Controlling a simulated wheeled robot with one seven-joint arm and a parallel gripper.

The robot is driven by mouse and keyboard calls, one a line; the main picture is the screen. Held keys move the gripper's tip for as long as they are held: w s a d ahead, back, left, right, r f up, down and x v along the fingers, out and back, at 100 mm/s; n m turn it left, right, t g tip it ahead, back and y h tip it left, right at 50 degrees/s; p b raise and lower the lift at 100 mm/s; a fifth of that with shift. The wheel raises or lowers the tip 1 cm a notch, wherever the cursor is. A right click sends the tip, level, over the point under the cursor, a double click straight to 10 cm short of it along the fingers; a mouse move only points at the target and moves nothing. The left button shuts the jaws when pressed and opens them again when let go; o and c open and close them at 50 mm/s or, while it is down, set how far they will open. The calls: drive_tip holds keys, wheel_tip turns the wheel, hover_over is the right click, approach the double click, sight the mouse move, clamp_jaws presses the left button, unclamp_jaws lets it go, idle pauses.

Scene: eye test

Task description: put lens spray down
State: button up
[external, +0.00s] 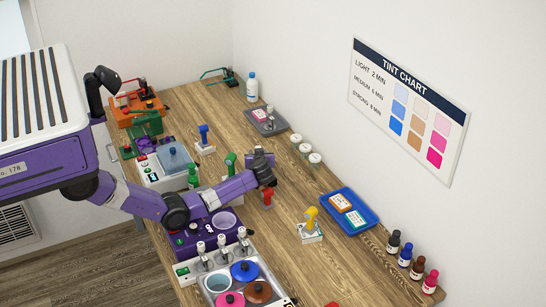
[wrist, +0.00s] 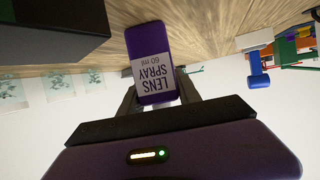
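The lens spray (wrist: 150,45) is a purple bottle with a white label, which reads upside down in the wrist view. My gripper (wrist: 158,90) has a dark finger on each side of it and is shut on it. The wood tabletop (wrist: 205,30) shows behind the bottle; I cannot tell whether the bottle touches it. In the external view my gripper (external: 262,161) is over the middle of the table (external: 345,270), close to the red item (external: 267,196). The bottle is hard to make out there.
A green item (external: 230,163) stands left of my gripper and several lidded jars (external: 304,149) right of it. A grey tray (external: 277,127) and a white bottle (external: 252,87) are farther back. A blue tray (external: 371,217) and a yellow item (external: 311,216) stand nearer. Bare wood lies between them.

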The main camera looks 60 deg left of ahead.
sight(258, 147)
drive_tip(key=o, duration=0.3)
drive_tip(key=shift+o, duration=0.2)
drive_tip(key=shift+r, duration=0.1)
drive_tip(key=shift+r+p, duration=0.2)
drive_tip(key=shift+p, duration=0.1)
drive_tip(key=p+v, duration=0.1)
drive_tip(key=v, duration=0.1)
drive_tip(key=shift+d+r, duration=0.1)
drive_tip(key=shift+d, duration=0.15)
wheel_tip(258, 147, up, 6)
drive_tip(key=p, duration=0.2)
drive_tip(key=shift+s+d+p, duration=0.15)
drive_tip(key=shift+d+p, duration=0.05)
drive_tip(key=shift+p, duration=0.2)
drive_tip(key=shift+r, duration=0.45)
